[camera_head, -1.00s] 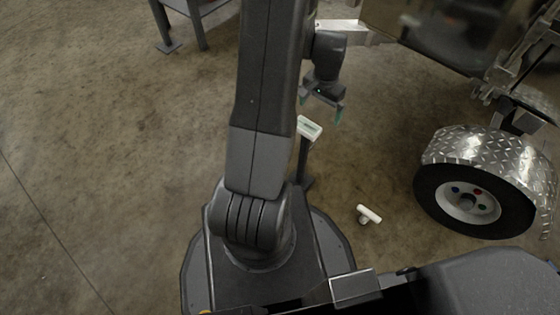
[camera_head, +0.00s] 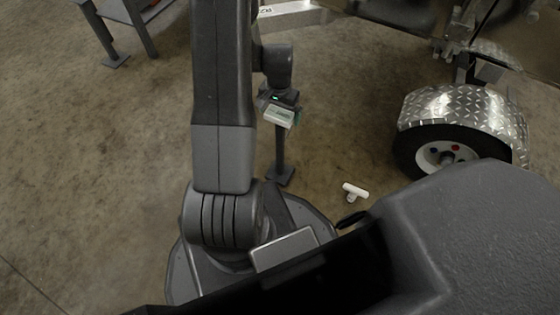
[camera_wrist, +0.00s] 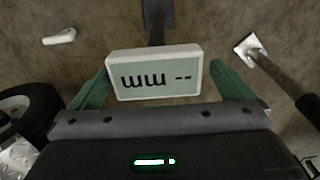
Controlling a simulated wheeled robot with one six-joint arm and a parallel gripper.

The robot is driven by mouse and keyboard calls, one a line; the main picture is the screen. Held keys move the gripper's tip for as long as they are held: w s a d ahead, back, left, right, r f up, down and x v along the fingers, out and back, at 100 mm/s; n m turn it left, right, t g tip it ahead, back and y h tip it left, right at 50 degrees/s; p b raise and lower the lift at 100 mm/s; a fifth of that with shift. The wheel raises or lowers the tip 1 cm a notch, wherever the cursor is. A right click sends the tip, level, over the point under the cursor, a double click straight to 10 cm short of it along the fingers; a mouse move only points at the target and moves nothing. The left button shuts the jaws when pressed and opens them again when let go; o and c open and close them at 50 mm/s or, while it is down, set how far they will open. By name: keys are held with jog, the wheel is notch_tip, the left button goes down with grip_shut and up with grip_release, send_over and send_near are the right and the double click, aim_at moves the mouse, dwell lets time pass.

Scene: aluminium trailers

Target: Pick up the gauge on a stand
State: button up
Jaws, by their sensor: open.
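The gauge (camera_wrist: 154,75) is a pale box with a light green face and dark markings, upside down in the wrist view. It tops a thin dark stand (camera_head: 280,150) with a flat foot on the floor. In the head view the gauge (camera_head: 279,116) shows just below my gripper (camera_head: 278,103). In the wrist view my gripper (camera_wrist: 163,84) is open, with one green finger on either side of the gauge. A narrow gap shows by the right finger; the left finger is very close to the gauge, and I cannot tell whether it touches.
A white T-shaped piece (camera_head: 354,191) lies on the floor right of the stand. A trailer wheel (camera_head: 440,152) under a diamond-plate fender (camera_head: 465,108) stands further right. Grey table legs (camera_head: 118,35) are at upper left. Open concrete floor lies between.

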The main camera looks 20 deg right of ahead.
jog(key=f+b, duration=0.1)
jog(key=f, duration=0.1)
jog(key=f+b, duration=0.1)
jog(key=f, duration=0.1)
jog(key=shift+s+d+f, duration=0.1)
jog(key=shift+s+f, duration=0.1)
jog(key=shift+f, duration=0.15)
jog(key=shift+r, duration=0.1)
jog(key=c, duration=2)
